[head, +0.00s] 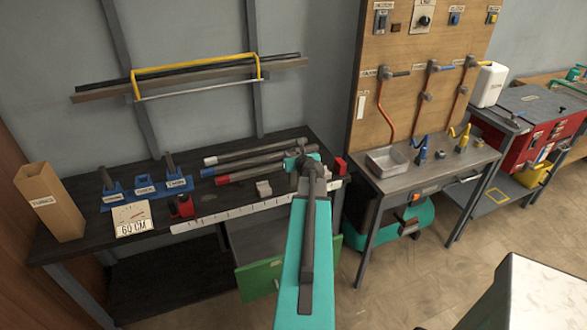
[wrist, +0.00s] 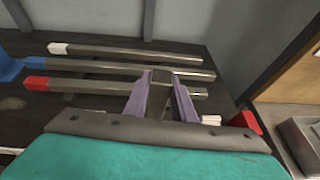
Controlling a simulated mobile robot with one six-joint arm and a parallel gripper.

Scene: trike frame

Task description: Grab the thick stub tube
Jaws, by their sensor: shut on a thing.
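My gripper (wrist: 160,90) is over the dark workbench, its two purple fingers pointing at the tubes. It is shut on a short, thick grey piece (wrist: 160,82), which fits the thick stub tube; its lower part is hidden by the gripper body. In the head view my gripper (head: 303,160) is at the right end of the bench, and my arm hides what it holds. Longer grey tubes lie behind and beside it: one white-ended (wrist: 110,52), one blue-ended (wrist: 120,67), one red-ended (wrist: 90,87). I cannot tell whether the held piece touches the bench.
A blue holder (head: 147,190), a 60 CM sign (head: 132,220), a paper bag (head: 48,202) and a white ruler strip (head: 215,215) are on the bench. A red block (head: 340,166) is right of my gripper. A metal tray (head: 388,161) stands on the bench farther right.

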